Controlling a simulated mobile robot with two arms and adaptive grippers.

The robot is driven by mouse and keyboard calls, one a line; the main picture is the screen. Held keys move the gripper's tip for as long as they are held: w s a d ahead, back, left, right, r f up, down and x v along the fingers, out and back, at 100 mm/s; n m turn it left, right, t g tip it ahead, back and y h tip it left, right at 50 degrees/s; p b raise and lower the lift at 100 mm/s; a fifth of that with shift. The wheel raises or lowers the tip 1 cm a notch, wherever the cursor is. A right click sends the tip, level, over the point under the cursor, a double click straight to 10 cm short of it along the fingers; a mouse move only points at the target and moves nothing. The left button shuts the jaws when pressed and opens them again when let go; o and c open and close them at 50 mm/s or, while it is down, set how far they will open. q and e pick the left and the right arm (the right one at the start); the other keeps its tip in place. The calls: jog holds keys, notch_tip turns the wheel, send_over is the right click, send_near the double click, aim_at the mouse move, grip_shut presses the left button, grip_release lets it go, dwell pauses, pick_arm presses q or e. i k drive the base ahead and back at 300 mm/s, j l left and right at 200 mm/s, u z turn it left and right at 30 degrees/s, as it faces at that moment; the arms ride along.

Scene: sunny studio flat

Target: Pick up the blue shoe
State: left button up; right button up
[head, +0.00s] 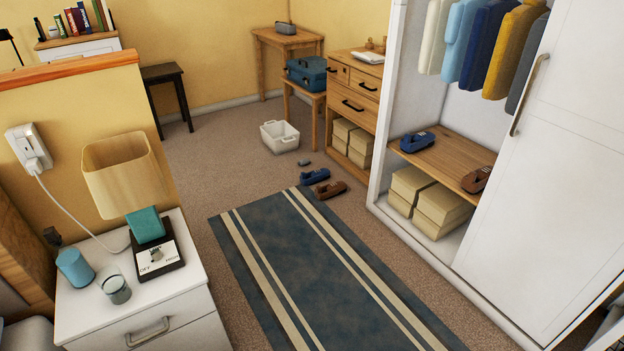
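One blue shoe (315,177) lies on the carpet just beyond the far end of the striped rug, beside a brown shoe (330,190). Another blue shoe (418,142) sits on the wooden shelf (445,155) inside the open wardrobe, with a brown shoe (475,180) to its right on the same shelf. Neither of my grippers shows in the head view.
A blue striped rug (310,270) covers the floor ahead. A white nightstand (140,300) with a lamp (128,180) stands at left. A white basket (280,136) and a small grey object (304,163) lie beyond. The white wardrobe door (560,200) covers the right side.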

aim_at(314, 177)
jog(key=i+l+z, duration=0.25)
jog(key=i+z, duration=0.2)
jog(key=i, duration=0.3)
jog(key=i+l+u, duration=0.1)
jog(key=i, duration=0.35)
jog(key=i+l+u, duration=0.1)
jog(key=i, duration=0.4)
jog(key=i+l, duration=0.15)
jog(key=i, duration=0.3)
jog(key=i+j+u, duration=0.3)
jog(key=i, duration=0.4)
jog(key=i+u, duration=0.3)
jog(key=i, duration=0.45)
